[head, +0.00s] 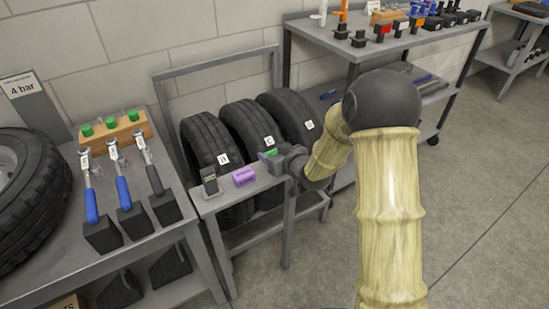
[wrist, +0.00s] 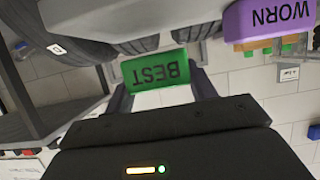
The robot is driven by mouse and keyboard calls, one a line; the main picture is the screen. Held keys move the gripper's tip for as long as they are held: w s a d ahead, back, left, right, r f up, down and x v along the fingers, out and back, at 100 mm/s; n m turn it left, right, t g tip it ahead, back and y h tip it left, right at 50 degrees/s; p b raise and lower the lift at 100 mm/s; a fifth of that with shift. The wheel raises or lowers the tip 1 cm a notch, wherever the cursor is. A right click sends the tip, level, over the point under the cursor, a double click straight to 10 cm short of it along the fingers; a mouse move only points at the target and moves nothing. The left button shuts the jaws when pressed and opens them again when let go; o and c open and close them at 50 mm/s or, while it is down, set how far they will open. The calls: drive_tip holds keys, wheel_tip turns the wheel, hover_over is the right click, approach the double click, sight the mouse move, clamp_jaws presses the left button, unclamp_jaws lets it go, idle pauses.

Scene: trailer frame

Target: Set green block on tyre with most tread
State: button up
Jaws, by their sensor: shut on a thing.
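A green block marked BEST (wrist: 160,69) is between the two fingers of my gripper (wrist: 160,82) in the wrist view. In the head view the green block (head: 269,154) shows small at my gripper (head: 274,158), just in front of the rack's middle tyre. My gripper is shut on it. Three black tyres stand upright in a grey rack: a left tyre (head: 198,128), a middle tyre (head: 239,113) and a right tyre (head: 280,103). Each has a small white letter tag. Their tread depths cannot be told apart here.
A purple block marked WORN (wrist: 272,18) lies on the rack's front ledge; the head view shows it too (head: 243,177). A dark gauge (head: 210,181) stands left of it. A tool bench (head: 165,235) is at left, a trolley (head: 335,55) behind right. Floor at right is clear.

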sight(274, 152)
wheel_tip(274, 152, up, 7)
drive_tip(key=shift+r+p, duration=0.2)
drive_tip(key=shift+p, duration=0.6)
drive_tip(key=shift+f, duration=0.1)
